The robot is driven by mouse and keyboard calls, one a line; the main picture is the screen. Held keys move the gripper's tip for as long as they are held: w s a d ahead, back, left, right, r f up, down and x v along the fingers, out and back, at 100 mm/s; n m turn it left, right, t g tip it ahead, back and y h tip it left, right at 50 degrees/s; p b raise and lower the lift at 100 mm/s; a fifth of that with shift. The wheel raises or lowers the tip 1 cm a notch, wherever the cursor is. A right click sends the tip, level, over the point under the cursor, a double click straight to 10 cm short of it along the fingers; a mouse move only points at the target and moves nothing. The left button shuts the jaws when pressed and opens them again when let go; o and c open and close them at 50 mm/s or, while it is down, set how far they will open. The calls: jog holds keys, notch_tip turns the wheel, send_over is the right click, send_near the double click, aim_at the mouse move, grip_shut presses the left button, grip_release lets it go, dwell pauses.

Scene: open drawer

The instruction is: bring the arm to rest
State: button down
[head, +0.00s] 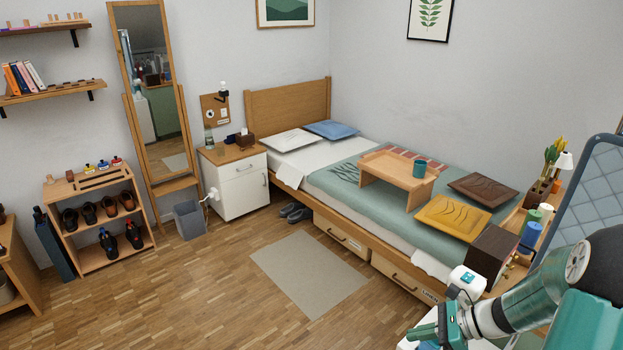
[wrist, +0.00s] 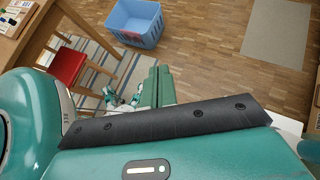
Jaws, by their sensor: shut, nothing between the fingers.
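My gripper (head: 428,334) is at the bottom right of the head view, at the end of my teal and white arm, which reaches in from the right edge. Its teal fingers also show in the wrist view (wrist: 156,86), close together with nothing between them. In the head view it is in front of the bed's near end, apart from the bed drawers. The arm hides part of the floor and the bed's near corner.
The bed (head: 290,158) has drawers (head: 343,238) under it. A grey rug (head: 308,274) lies on open wooden floor. The wrist view shows a blue crate (wrist: 137,24), a red-seated chair (wrist: 68,66) and a striped rug (wrist: 88,50).

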jog(key=s+a+r+n+t+h, duration=0.1)
jog(key=s+a+r+n+h, duration=0.3)
jog(key=s+r+n, duration=0.4)
jog(key=s+a+r+n+t+h, duration=0.1)
jog(key=s+a+r+n+h, duration=0.4)
jog(key=r+n, duration=0.8)
jog(key=s+r+h, duration=0.1)
jog(key=s, duration=0.2)
jog(key=shift+r+n+t, duration=0.15)
jog(key=shift+n+t, duration=0.15)
jog(key=shift+n, duration=0.1)
